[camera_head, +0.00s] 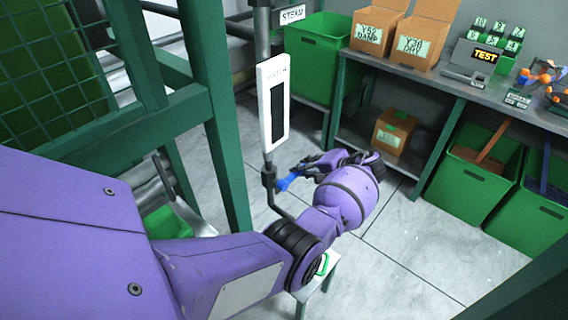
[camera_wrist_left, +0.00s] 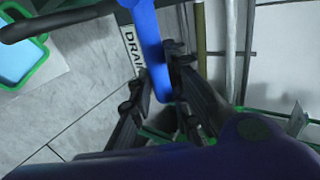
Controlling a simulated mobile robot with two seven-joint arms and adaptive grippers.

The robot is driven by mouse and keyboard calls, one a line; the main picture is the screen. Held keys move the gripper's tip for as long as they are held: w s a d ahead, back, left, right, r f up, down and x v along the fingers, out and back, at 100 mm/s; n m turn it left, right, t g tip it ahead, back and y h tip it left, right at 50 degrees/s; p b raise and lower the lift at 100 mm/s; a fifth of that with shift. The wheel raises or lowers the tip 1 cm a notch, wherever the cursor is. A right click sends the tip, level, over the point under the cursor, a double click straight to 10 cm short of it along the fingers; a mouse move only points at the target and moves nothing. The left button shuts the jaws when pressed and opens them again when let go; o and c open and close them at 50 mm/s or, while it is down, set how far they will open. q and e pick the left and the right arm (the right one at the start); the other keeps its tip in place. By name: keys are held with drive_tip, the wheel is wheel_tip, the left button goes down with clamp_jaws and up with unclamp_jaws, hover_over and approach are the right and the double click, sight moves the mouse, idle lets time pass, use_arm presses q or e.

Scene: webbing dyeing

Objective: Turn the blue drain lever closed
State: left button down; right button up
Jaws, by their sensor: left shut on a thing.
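The blue drain lever (camera_head: 287,182) sticks out from the dark vertical pipe (camera_head: 268,178) near the middle of the head view. In the left wrist view the lever (camera_wrist_left: 150,45) is a long blue bar that comes in from the top, beside a white label reading DRAIN (camera_wrist_left: 133,48). My left gripper (camera_head: 296,174) is at the lever. In the left wrist view its two dark fingers (camera_wrist_left: 160,85) stand on either side of the blue bar and are shut on it. My right gripper is in neither view.
A white gauge panel (camera_head: 273,103) is on the pipe above the lever. A green frame post (camera_head: 222,125) stands to the left. A grey bench (camera_head: 425,75) with boxes is at the back right, with green bins (camera_head: 467,185) below. Grey floor (camera_head: 405,250) is open at the right.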

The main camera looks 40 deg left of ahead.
use_arm(q)
drive_tip(key=shift+s+d+f, duration=0.1)
drive_tip(key=shift+f, duration=0.1)
drive_tip(key=c, duration=1.7)
unclamp_jaws()
drive_tip(key=shift+c, duration=0.2)
drive_tip(key=shift+o, duration=0.4)
drive_tip(key=shift+r, duration=0.1)
drive_tip(key=v, duration=1.2)
drive_tip(key=shift+w, duration=0.2)
